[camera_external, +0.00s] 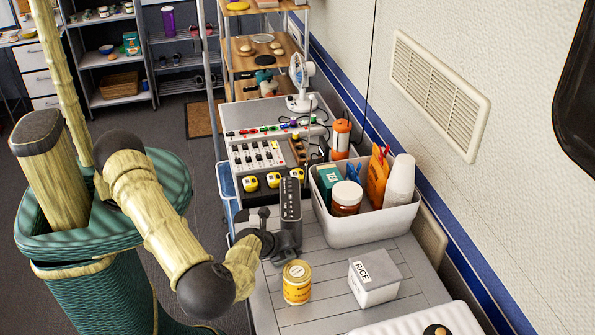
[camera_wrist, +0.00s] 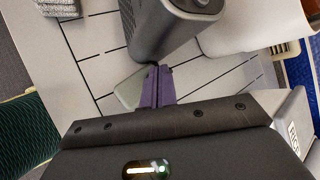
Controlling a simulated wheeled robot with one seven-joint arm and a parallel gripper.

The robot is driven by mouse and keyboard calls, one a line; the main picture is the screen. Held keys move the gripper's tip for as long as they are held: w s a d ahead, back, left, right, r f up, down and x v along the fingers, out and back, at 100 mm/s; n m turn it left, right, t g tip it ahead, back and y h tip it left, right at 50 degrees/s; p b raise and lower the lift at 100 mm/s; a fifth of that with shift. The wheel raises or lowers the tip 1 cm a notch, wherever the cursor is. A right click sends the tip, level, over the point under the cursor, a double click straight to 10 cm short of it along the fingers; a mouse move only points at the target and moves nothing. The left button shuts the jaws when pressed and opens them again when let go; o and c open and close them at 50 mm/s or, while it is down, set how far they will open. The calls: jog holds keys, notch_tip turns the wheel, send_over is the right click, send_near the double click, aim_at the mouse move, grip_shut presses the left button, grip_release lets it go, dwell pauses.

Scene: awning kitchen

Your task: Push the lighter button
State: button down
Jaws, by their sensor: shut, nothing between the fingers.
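My gripper (camera_wrist: 156,75) is low over the grey table in the camera_wrist view, its purple fingers together and empty. Their tips are close to the lower end of a dark grey upright device (camera_wrist: 170,28); I cannot tell if they touch. The same device seems to stand on the table in the camera_external view (camera_external: 290,203), just beyond my wrist, where my fingertips cannot be made out. A small pale grey-green piece (camera_wrist: 129,90) shows just left of the fingers, partly hidden by them. I cannot clearly identify a lighter or its button.
A yellow can (camera_external: 297,284) and a white rice box (camera_external: 374,278) stand near my gripper. A white bin (camera_external: 378,232) full of goods is at the right, by the wall. A control panel (camera_external: 262,150) and yellow tape measures (camera_external: 273,180) are farther back.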

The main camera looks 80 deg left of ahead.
jog(key=shift+f+b, duration=0.3)
jog(key=shift+f, duration=0.15)
dwell(0.5)
jog(key=shift+r+p, duration=0.45)
jog(key=shift+r, duration=0.05)
notch_tip(320, 180, up, 6)
jog(key=p, duration=0.4)
jog(key=shift+p, duration=0.4)
jog(key=shift+f, duration=0.1)
